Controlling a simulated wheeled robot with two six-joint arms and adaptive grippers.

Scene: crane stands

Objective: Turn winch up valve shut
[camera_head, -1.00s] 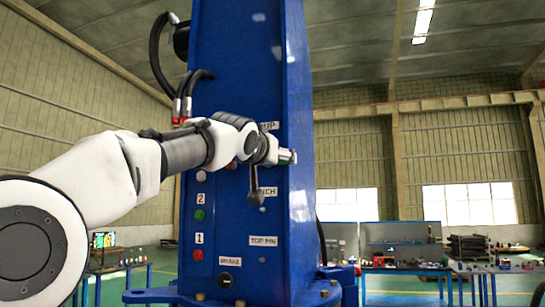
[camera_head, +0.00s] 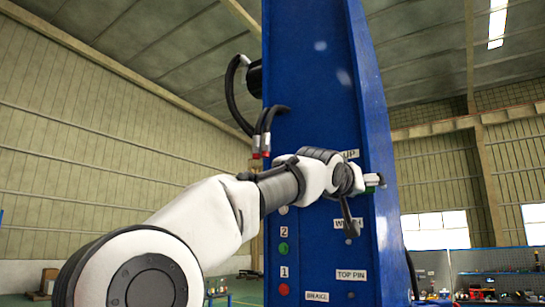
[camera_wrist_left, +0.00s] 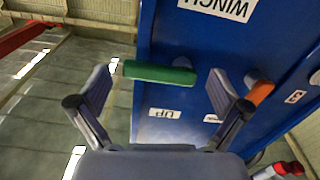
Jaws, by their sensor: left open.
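The green valve handle (camera_wrist_left: 160,73) lies crosswise between the fingers of my open left gripper (camera_wrist_left: 164,76) in the left wrist view. Its left end is close to one finger; I cannot tell whether they touch. The upside-down WINCH label (camera_wrist_left: 218,8) and UP label (camera_wrist_left: 165,113) are on the blue column beside it. In the head view, a little of the green handle (camera_head: 371,180) shows past my left gripper (camera_head: 362,192), which reaches across the column face and hides most of the valve. My right gripper is not in view.
The blue crane column (camera_head: 320,90) bears hoses (camera_head: 240,95), a green button (camera_head: 283,248) and a red button (camera_head: 283,289). An orange handle (camera_wrist_left: 261,92) lies just beyond the right finger in the wrist view. Workbenches (camera_head: 490,288) stand far back at right.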

